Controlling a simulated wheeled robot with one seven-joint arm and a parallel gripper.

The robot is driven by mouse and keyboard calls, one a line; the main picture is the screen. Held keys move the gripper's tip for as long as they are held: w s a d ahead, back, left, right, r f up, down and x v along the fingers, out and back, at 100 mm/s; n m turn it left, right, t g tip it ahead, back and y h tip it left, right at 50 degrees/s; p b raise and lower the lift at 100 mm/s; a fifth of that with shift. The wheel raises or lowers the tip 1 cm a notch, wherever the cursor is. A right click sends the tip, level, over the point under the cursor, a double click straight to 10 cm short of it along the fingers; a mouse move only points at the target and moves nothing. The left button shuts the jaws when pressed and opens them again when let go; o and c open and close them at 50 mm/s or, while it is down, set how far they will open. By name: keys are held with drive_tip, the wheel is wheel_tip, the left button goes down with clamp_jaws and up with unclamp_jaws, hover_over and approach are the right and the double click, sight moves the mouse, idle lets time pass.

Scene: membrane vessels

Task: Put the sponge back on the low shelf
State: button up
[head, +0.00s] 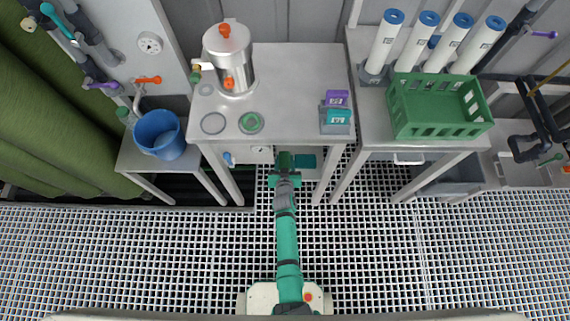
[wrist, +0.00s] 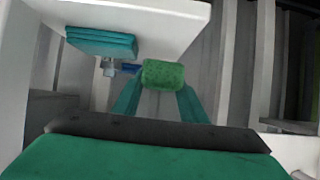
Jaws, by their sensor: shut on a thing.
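The green speckled sponge (wrist: 163,75) is held between the two teal fingers of my gripper (wrist: 160,98) in the wrist view. In the head view my gripper (head: 285,170) reaches in at the front edge of the middle table, low down, and the sponge is hard to make out there. The low shelf (wrist: 165,18) shows as a pale slab beyond the sponge in the wrist view. A folded teal stack (wrist: 101,42) lies on it, left of the sponge. I cannot tell whether the sponge touches the shelf.
The middle table (head: 290,85) stands above my gripper and hides most of the shelf. Its legs stand on both sides of my arm. A steel vessel (head: 232,70) is on top. A blue bucket (head: 160,135) is left, a green crate (head: 435,105) right. The grid floor is clear.

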sight(285, 165)
drive_tip(key=shift+f, duration=1.75)
drive_tip(key=o, duration=0.8)
drive_tip(key=shift+f, duration=0.1)
drive_tip(key=shift+s, duration=0.1)
